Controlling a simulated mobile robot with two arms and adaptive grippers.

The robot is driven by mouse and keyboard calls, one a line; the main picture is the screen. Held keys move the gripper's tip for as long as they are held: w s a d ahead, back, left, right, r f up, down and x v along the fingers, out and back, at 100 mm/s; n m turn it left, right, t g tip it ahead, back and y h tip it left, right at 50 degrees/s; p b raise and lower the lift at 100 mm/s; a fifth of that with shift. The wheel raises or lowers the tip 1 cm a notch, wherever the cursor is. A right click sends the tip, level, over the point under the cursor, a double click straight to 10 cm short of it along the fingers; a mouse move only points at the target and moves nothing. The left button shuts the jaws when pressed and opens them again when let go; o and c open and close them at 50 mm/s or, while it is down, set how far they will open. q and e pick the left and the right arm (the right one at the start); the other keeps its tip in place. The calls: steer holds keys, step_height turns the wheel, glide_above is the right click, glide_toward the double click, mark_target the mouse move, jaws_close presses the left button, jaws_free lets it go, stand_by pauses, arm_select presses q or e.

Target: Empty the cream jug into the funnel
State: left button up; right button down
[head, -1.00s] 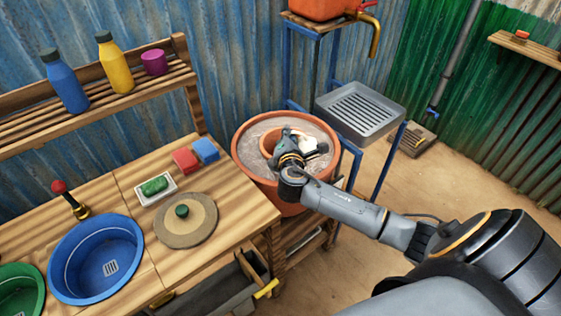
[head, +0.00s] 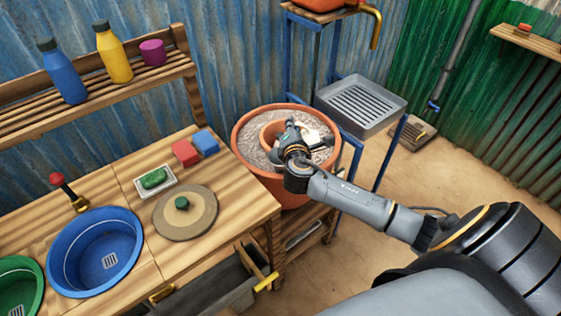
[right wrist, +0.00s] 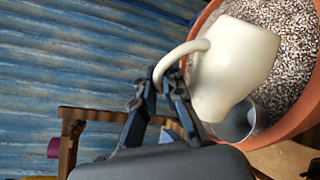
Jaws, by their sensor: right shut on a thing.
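The cream jug (right wrist: 235,65) shows large in the right wrist view, slanted in that picture, with its handle towards the left. My right gripper (head: 292,142) is shut on the jug's handle; its fingers (right wrist: 163,90) show in the wrist view. In the head view the gripper and jug are over the terracotta pot (head: 243,165), and the gripper hides most of the jug. A grey rounded piece (right wrist: 238,122) shows just below the jug in the wrist view, partly hidden; I cannot tell whether it is the funnel. The jug's contents are not visible. My left gripper is out of view.
Pale gravel (head: 255,135) fills the pot around a smaller terracotta ring (head: 268,130). A wooden counter (head: 235,205) stands left of the pot, with a blue basin (head: 80,270) and a round lid (head: 203,215). A blue-framed stand with a grey tray (head: 340,118) is behind right.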

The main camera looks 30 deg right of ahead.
mark_target(318, 137)
steer(key=shift+s+d, duration=0.1)
steer(key=shift+d, duration=0.2)
steer(key=shift+s+d+f+m+b, duration=0.1)
steer(key=shift+f+m+b, duration=0.15)
steer(key=shift+m+b, duration=0.2)
steer(key=s+d+f+m+b, duration=0.1)
steer(key=b, duration=0.1)
steer(key=s+d+f+m+y+b, duration=0.1)
steer(key=d+m+b, duration=0.1)
steer(key=s+d+f+m+t+b, duration=0.1)
steer(key=d+m+b, duration=0.1)
steer(key=shift+s+d+f+m+y, duration=0.15)
steer(key=shift+s+d+m+y, duration=0.05)
steer(key=shift+d+m+y, duration=0.1)
arm_select(q)
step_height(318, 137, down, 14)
steer(key=b, duration=0.6)
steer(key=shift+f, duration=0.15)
arm_select(e)
steer(key=s+d+f+m+t, duration=0.2)
steer(key=s+d+f+m, duration=0.2)
steer(key=d+f+m, duration=0.3)
steer(key=shift+s+d+m+y, duration=0.35)
steer(key=shift+d+m, duration=0.2)
steer(key=shift+m, duration=1.1)
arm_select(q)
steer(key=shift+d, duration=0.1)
arm_select(e)
steer(key=shift+a, duration=0.15)
